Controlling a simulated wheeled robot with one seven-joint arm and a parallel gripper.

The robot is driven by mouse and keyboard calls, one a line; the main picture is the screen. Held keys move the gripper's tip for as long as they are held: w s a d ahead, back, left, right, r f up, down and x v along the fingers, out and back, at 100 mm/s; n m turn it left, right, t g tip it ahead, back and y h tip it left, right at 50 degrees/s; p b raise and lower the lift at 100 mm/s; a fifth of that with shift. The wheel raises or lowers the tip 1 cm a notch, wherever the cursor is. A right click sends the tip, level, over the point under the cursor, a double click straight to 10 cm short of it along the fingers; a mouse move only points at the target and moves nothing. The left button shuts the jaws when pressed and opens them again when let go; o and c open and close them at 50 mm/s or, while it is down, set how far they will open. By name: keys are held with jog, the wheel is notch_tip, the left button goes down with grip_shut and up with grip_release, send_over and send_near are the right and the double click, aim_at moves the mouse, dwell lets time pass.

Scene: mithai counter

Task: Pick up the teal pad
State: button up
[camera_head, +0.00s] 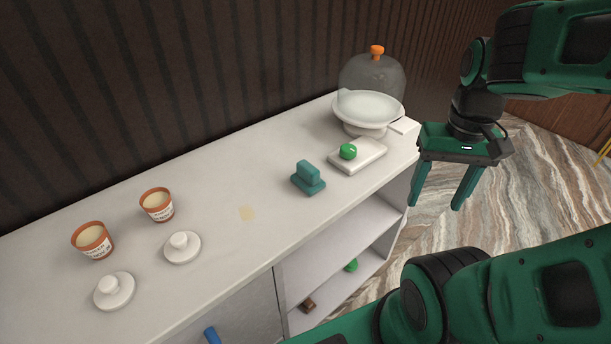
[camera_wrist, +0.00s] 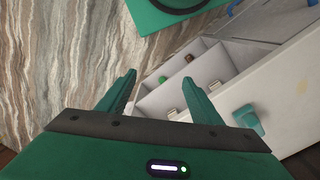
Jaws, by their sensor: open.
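The teal pad (camera_head: 308,178) sits on the white counter, a flat base with an upright grip block on top. It also shows in the wrist view (camera_wrist: 248,119) at the right, on the counter top. My gripper (camera_head: 440,196) is open and empty. It hangs to the right of the counter's right end, over the floor, apart from the pad. In the wrist view the two green fingers (camera_wrist: 157,92) are spread wide with nothing between them.
A white slab (camera_head: 372,160) with a green ball (camera_head: 348,151) lies right of the pad. Behind it stands a glass dome (camera_head: 368,78) over a white stand (camera_head: 366,130). Two orange cups (camera_head: 92,240) and two white lids (camera_head: 114,291) stand left. Open shelves (camera_head: 345,258) are below.

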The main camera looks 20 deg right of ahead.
jog(key=o, duration=0.5)
jog(key=w+a+r+n, duration=0.1)
jog(key=w+a+n, duration=0.1)
jog(key=w+n, duration=0.4)
jog(key=w+a+r+n, duration=0.2)
jog(key=w+a+n, duration=0.1)
jog(key=w+n, duration=0.3)
jog(key=n+y, duration=0.1)
jog(key=n, duration=1.4)
send_near(309, 165)
jog(key=shift+f, duration=0.55)
jog(key=shift+n, duration=0.3)
jog(key=shift+s+a+f, duration=0.1)
jog(key=shift+a+f, duration=0.1)
jog(key=shift+f, duration=1.55)
jog(key=shift+a+f, duration=0.25)
jog(key=shift+f, duration=1.5)
jog(key=shift+s+a+f, duration=0.1)
jog(key=shift+a+f, duration=0.1)
jog(key=shift+f, duration=1.55)
